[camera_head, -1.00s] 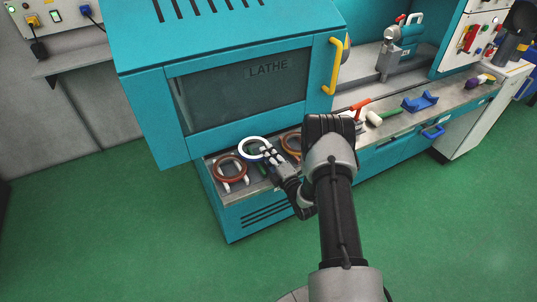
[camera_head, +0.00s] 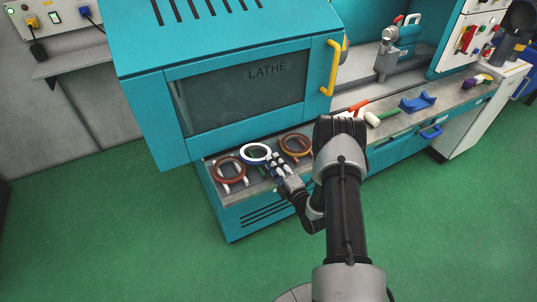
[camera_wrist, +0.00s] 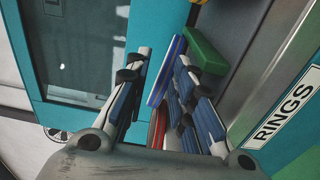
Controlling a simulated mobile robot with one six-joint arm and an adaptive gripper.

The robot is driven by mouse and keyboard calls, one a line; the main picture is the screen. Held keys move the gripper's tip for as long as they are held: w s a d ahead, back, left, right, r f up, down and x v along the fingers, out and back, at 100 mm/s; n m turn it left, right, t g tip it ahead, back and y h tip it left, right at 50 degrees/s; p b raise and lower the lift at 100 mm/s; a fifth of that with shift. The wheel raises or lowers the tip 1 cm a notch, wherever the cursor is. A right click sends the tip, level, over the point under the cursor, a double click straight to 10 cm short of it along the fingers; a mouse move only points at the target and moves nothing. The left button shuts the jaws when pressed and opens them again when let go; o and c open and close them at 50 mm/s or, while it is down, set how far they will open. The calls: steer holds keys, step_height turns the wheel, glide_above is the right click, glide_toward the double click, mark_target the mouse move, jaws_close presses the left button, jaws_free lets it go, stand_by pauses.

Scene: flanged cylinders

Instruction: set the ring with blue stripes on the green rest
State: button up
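The white ring with blue stripes (camera_head: 255,154) is on the bench ledge between two brownish rings. In the wrist view its blue-and-white edge (camera_wrist: 166,70) shows right beside the green rest (camera_wrist: 206,50). I cannot tell whether it bears fully on the rest, which is mostly hidden in the head view. My gripper (camera_head: 274,164) is at the ring's near right side. In the wrist view my gripper's fingers (camera_wrist: 160,90) are spread, with the ring edge between them, close to the right finger and clear of the left.
A red-brown ring (camera_head: 230,170) on white supports stands to the left, and an orange-brown ring (camera_head: 296,145) to the right. The lathe cabinet (camera_head: 240,90) rises just behind. A blue cradle (camera_head: 418,102) and tools lie farther right.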

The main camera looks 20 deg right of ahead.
steer(key=s, duration=0.6)
steer(key=w+a+r+m+g+h, duration=0.1)
steer(key=w+r+m+g, duration=0.15)
steer(key=r, duration=0.55)
steer(key=w+r+m+g+h, duration=0.1)
steer(key=w+r+m+g, duration=0.2)
steer(key=r, duration=0.5)
steer(key=s+a+r+m+g+h, duration=0.1)
steer(key=s+a+r+m+g, duration=0.35)
steer(key=s+r, duration=0.5)
steer(key=s+a+r+m+g, duration=0.1)
steer(key=s+a+r+m, duration=0.1)
steer(key=s, duration=0.6)
steer(key=s+a+r+m+g+y, duration=0.1)
steer(key=s+a+m, duration=0.2)
steer(key=s+a, duration=0.2)
steer(key=s+a+r+m+g+y, duration=0.1)
steer(key=s+a+r+m, duration=0.1)
steer(key=s, duration=0.9)
steer(key=shift+a+r+m+g+p, duration=0.4)
steer(key=shift+a+m, duration=0.4)
steer(key=shift+a, duration=0.4)
steer(key=shift+s, duration=0.1)
